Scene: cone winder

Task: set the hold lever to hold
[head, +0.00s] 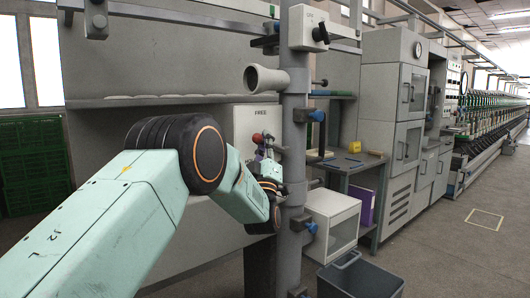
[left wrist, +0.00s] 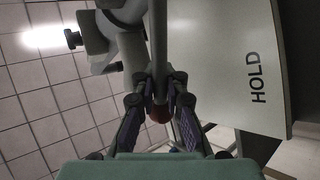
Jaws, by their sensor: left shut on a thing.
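The hold lever's red knob (head: 258,138) shows in the head view just below the word FREE on a pale plate (head: 243,122). My left arm reaches in from the left, and my left gripper (head: 262,152) is at the knob, partly hidden by its own wrist. My left gripper (left wrist: 157,92) is shut on the lever near this knob. The word HOLD stands on the plate (left wrist: 225,65) to the right. My right gripper is not in view.
A grey vertical post (head: 293,120) with clamps and a pale funnel-like tube (head: 265,79) stands close right of my gripper. A white box (head: 331,222) and a dark bin (head: 360,278) are at lower right. Open floor (head: 450,255) lies further right.

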